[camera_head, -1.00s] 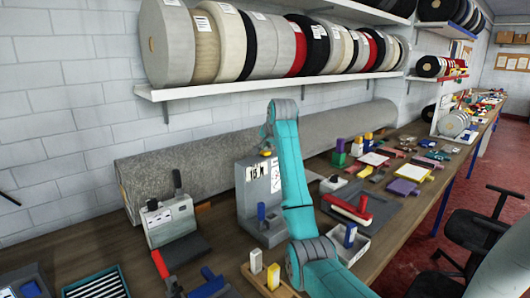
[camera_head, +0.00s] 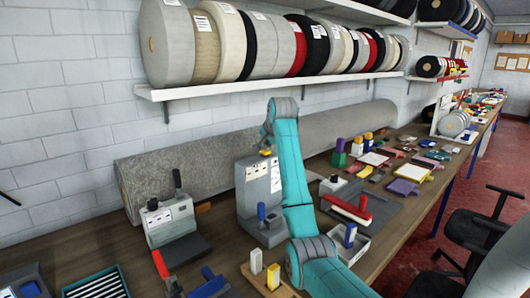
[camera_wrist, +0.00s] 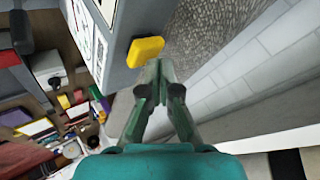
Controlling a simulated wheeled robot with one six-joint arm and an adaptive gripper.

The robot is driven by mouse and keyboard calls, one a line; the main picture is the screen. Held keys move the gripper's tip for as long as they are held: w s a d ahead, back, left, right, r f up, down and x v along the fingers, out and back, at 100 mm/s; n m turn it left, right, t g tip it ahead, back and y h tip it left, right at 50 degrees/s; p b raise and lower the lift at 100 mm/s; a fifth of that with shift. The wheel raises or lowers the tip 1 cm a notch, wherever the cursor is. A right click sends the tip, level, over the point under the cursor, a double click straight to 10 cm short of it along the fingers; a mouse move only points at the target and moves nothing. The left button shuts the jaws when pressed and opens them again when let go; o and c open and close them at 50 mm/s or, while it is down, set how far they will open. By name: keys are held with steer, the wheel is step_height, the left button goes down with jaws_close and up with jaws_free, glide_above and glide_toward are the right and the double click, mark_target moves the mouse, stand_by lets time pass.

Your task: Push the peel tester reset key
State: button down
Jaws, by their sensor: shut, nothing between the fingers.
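The grey upright machine (camera_head: 246,208), apparently the peel tester, stands on the bench with white label panels on its face. A yellow key (camera_wrist: 145,51) sticks out from its grey edge in the wrist view. A small yellow patch (camera_head: 265,152) also shows at the machine's top in the head view. My gripper (camera_wrist: 160,65) is shut and empty, with its tips just beside and below the yellow key in the wrist picture. I cannot tell whether they touch it. In the head view my gripper is small and partly hidden at the machine's top.
A long grey rug roll (camera_head: 150,175) lies behind the machine against the wall. A second grey device with a black lever (camera_head: 168,220) stands to the left. A blue-handled part (camera_head: 262,212) is at the machine's front. Tools and trays crowd the bench to the right.

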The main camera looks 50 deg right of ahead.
mark_target(266, 151)
steer(key=shift+r, duration=0.5)
steer(key=shift+r, duration=0.15)
steer(key=shift+r, duration=2.35)
